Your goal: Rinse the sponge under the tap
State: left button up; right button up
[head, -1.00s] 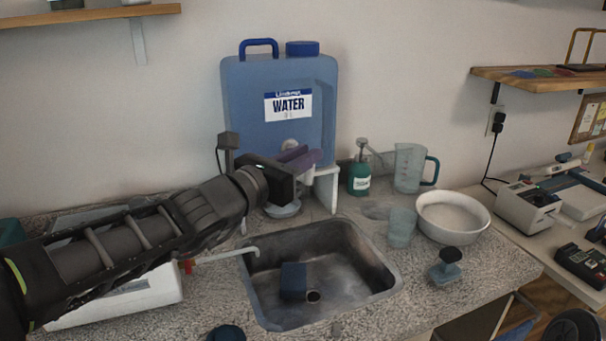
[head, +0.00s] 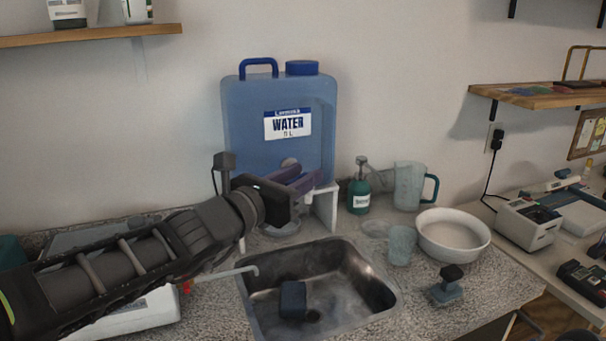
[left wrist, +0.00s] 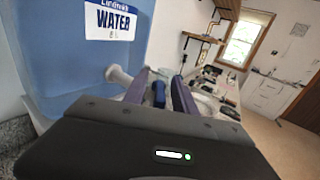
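The dark blue sponge (head: 293,300) lies in the metal sink (head: 383,292), beside the drain. A blue water container (head: 245,125) stands behind the sink, with its spout low on the front. My left gripper (head: 306,181) is at that spout, above the sink's back edge, and hides part of it. In the left wrist view its two purple fingers (left wrist: 162,92) are apart, with a small blue part (left wrist: 159,94), apparently the tap's handle, between them. I cannot tell whether they touch it. The sponge is not visible in the left wrist view. My right gripper is not in view.
A thin pale spout (head: 225,273) reaches over the sink's left edge. To the right stand a green pump bottle (head: 359,190), a measuring jug (head: 408,187), a cup (head: 400,250), a white bowl (head: 481,244) and a dark-topped stamp-like object (head: 449,288). Wall shelves hang above.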

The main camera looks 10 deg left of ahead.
aim_at(287, 184)
pick_arm(q)
jog(key=p+v, duration=0.1)
jog(key=v, duration=0.6)
jog(key=shift+s, duration=0.1)
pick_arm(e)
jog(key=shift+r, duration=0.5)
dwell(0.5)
